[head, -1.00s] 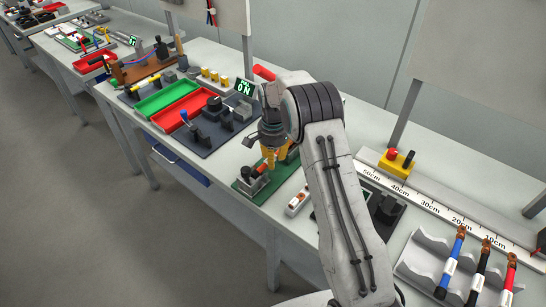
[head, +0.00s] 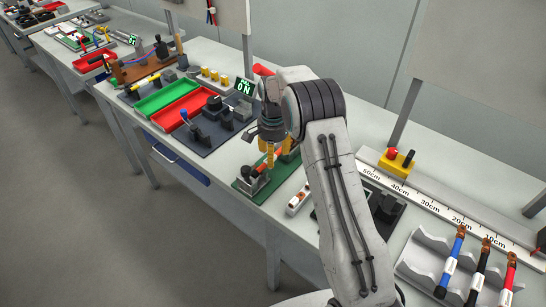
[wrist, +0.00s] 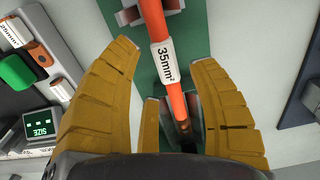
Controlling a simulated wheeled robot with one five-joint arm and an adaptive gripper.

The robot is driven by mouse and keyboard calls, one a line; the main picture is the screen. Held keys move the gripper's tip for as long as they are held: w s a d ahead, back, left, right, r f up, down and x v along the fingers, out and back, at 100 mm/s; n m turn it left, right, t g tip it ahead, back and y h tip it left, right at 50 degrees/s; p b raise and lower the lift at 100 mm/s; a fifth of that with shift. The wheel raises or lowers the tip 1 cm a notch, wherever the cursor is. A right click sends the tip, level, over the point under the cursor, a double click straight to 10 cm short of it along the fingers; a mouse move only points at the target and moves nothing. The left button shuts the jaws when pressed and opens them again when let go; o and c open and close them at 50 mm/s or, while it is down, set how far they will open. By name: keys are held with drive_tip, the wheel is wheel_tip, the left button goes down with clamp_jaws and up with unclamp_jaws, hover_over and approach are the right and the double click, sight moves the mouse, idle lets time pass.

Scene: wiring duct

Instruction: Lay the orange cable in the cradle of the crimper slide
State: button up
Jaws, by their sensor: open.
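The orange cable (wrist: 152,22) with a white 35mm² label runs between my gripper's fingers in the wrist view. Its upper part passes over a grey block with a reddish-brown face (wrist: 122,16) on the green base of the crimper slide (wrist: 187,50). Its lower end reaches a dark slotted part between the fingers. My gripper (head: 268,160) is open above the green slide base (head: 241,186) in the head view. The yellow fingers stand apart on both sides of the cable. Whether the cable rests fully in the cradle cannot be told.
A small display box (wrist: 38,128) and a grey holder with a green piece (wrist: 18,70) lie left of the slide in the wrist view. In the head view, a red tray (head: 181,110) is to the left and a ruler rail (head: 440,208) to the right.

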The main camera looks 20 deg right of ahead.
wheel_tip(320, 180, up, 10)
drive_tip(key=shift+r, duration=0.2)
idle(0.3)
drive_tip(key=s+f+n+g, duration=0.1)
drive_tip(key=s+f+n, duration=0.6)
drive_tip(key=s+n, duration=0.2)
drive_tip(key=s+r+n+t, duration=0.1)
drive_tip(key=s+r, duration=0.4)
drive_tip(key=s, duration=0.7)
drive_tip(key=s+r+n, duration=0.1)
drive_tip(key=s+r, duration=0.4)
drive_tip(key=s, duration=0.7)
wheel_tip(320, 180, up, 6)
drive_tip(key=s+t, duration=0.2)
drive_tip(key=t, duration=0.2)
